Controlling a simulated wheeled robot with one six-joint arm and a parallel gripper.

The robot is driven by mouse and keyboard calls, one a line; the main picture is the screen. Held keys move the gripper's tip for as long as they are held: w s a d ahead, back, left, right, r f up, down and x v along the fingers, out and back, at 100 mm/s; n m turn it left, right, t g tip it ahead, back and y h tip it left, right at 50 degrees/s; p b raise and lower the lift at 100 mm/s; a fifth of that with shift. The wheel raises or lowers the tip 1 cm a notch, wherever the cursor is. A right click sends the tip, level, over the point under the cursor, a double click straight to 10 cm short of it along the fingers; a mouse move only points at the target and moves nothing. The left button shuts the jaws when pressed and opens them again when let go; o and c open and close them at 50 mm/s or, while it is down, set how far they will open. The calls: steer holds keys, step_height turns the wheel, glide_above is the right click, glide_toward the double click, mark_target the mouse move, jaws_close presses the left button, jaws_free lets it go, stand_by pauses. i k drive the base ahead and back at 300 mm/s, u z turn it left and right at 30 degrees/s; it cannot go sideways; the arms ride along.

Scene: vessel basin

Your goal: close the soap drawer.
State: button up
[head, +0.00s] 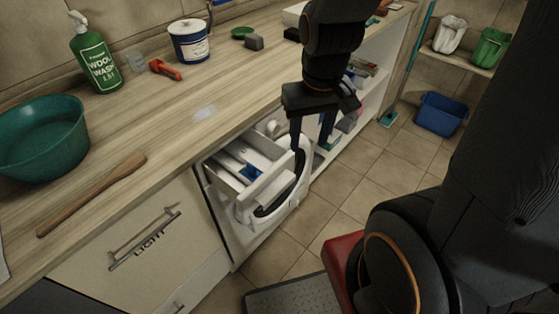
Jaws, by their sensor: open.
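The white soap drawer (264,195) stands pulled out from the upper left front of the white washing machine (237,238) under the counter. Its open compartments show, with a blue part (251,172) inside. My gripper (312,150) points down, just right of the drawer and in front of the machine. Its fingers are apart with nothing seen between them. I cannot tell whether a finger touches the drawer. The machine's round door, to the right of and below the drawer, is partly hidden behind the drawer and my gripper.
The wooden counter (150,190) runs above the machine. It holds a green bowl (42,138), a wooden stick (92,195), a green bottle (95,55) and a white-blue tub (188,42). A cabinet with a handle (145,240) is left. Tiled floor (370,175) is free at right, before a blue bin (441,114).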

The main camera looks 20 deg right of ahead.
mark_target(224, 169)
steer(key=k, duration=1.3)
steer(key=u, duration=0.55)
steer(key=i, duration=0.95)
steer(key=z, duration=0.6)
